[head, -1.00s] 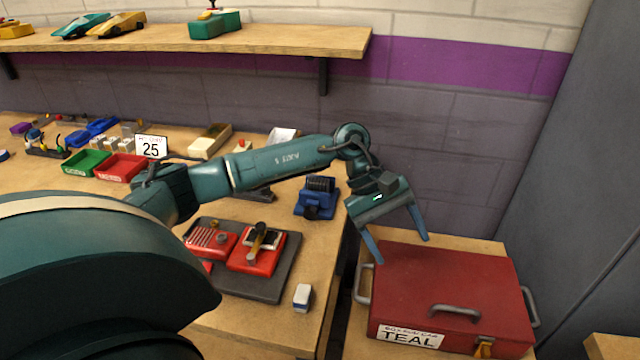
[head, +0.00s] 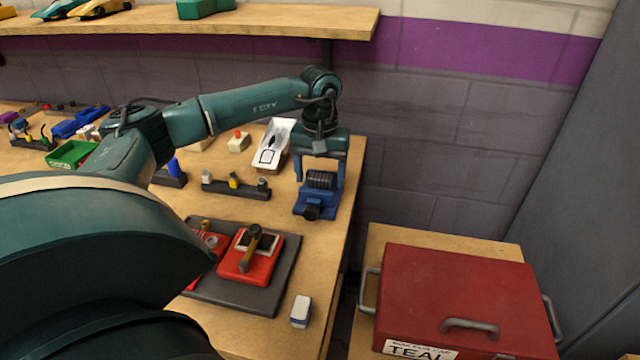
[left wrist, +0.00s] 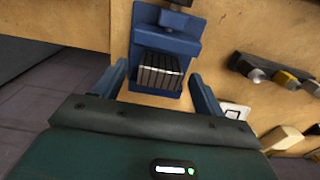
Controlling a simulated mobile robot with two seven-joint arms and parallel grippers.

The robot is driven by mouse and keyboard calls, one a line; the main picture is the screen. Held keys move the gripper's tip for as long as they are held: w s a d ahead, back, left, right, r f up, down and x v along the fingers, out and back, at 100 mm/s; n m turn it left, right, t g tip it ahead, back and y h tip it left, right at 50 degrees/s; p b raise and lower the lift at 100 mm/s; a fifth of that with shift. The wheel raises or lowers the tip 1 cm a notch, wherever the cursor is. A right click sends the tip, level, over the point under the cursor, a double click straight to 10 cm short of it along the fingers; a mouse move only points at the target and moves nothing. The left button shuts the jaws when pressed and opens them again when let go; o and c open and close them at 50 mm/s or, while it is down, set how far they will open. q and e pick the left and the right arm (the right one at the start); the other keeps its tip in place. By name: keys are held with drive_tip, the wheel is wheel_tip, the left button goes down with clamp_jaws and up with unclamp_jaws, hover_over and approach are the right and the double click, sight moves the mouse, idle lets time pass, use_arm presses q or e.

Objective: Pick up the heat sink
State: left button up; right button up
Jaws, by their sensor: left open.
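The heat sink, a dark finned block (head: 321,180), sits in a blue vise-like holder (head: 312,204) near the right end of the workbench. In the left wrist view the heat sink (left wrist: 158,73) shows its parallel fins at the near end of the blue holder (left wrist: 166,45). My left gripper (head: 320,177) is open and points down over the heat sink. In the left wrist view its two fingers (left wrist: 158,70) stand on either side of the block with gaps, and nothing is held. My right gripper is not in view.
A red toolbox (head: 455,290) stands on a lower surface at the right. A dark mat (head: 285,275) with red parts, a small white-and-blue block (head: 301,311) and a rack (head: 235,187) are on the bench. A wooden shelf (head: 250,22) runs above.

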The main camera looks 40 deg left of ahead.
use_arm(q)
drive_tip(key=shift+f, duration=0.25)
drive_tip(key=shift+c, duration=0.5)
drive_tip(key=c, duration=1)
drive_tip(key=shift+r, duration=0.1)
